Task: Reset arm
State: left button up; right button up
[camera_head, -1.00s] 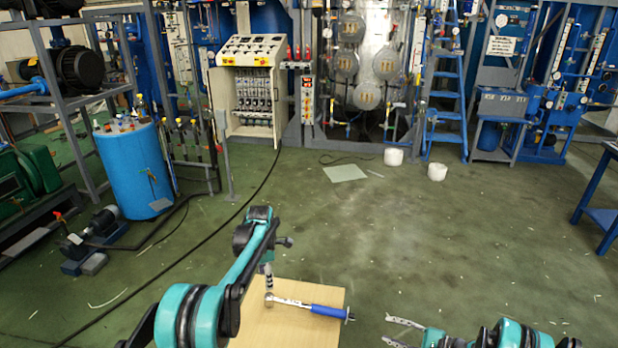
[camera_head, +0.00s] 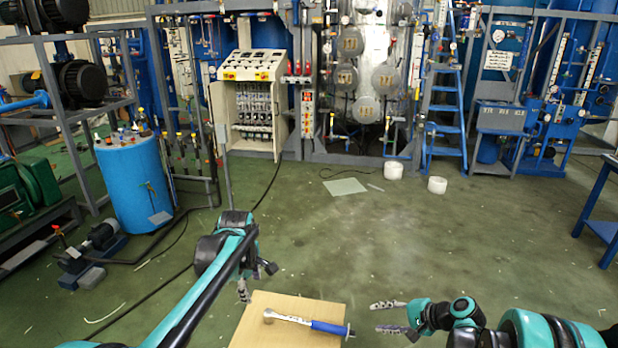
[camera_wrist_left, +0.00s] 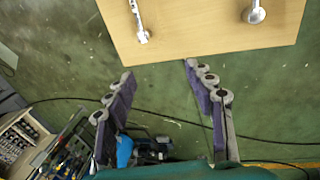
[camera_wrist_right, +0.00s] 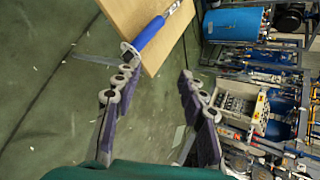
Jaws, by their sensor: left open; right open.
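A ratchet wrench with a metal head and blue handle (camera_head: 328,327) lies on the wooden tabletop (camera_head: 258,338). My left gripper (camera_head: 244,288) is open and empty by the tabletop's far left corner, apart from the wrench; in the head view it is partly hidden by its own wrist. My right gripper (camera_head: 388,317) is open and empty, right of the tabletop. In the right wrist view the blue handle (camera_wrist_right: 148,32) shows beyond its fingertips (camera_wrist_right: 157,68).
A blue drum (camera_head: 134,185), a control cabinet (camera_head: 252,100) and a blue ladder (camera_head: 445,115) stand farther back. The green floor between is mostly clear.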

pick_arm(q)
jog(key=s+a+r+m+t, duration=0.1)
jog(key=s+r+m, duration=0.1)
jog(key=s+m, duration=0.35)
jog(key=s+r+m+t, duration=0.1)
jog(key=s+r+m, duration=0.15)
jog(key=s, duration=0.65)
pick_arm(e)
jog(key=s+a+r+n+h, duration=0.2)
jog(key=s+r+n, duration=0.1)
jog(key=s+r, duration=0.25)
jog(key=s+a+r+n+h, duration=0.2)
jog(key=s+a+r+h, duration=0.15)
jog(key=s, duration=0.35)
pick_arm(q)
jog(key=s+f+m+t, duration=0.1)
jog(key=s+f+m, duration=0.1)
jog(key=s, duration=0.4)
jog(key=s+a+f+m+t, duration=0.1)
jog(key=s+f+m, duration=0.1)
jog(key=s+m, duration=0.3)
jog(key=shift+s+f, duration=0.4)
jog(key=shift+s, duration=0.75)
pick_arm(e)
jog(key=s+d+r+n+t+h, duration=0.1)
jog(key=s+n, duration=0.5)
jog(key=s, duration=0.7)
jog(key=shift+d+r+h, duration=0.55)
jog(key=shift+d+h, duration=0.05)
jog(key=shift+h, duration=0.45)
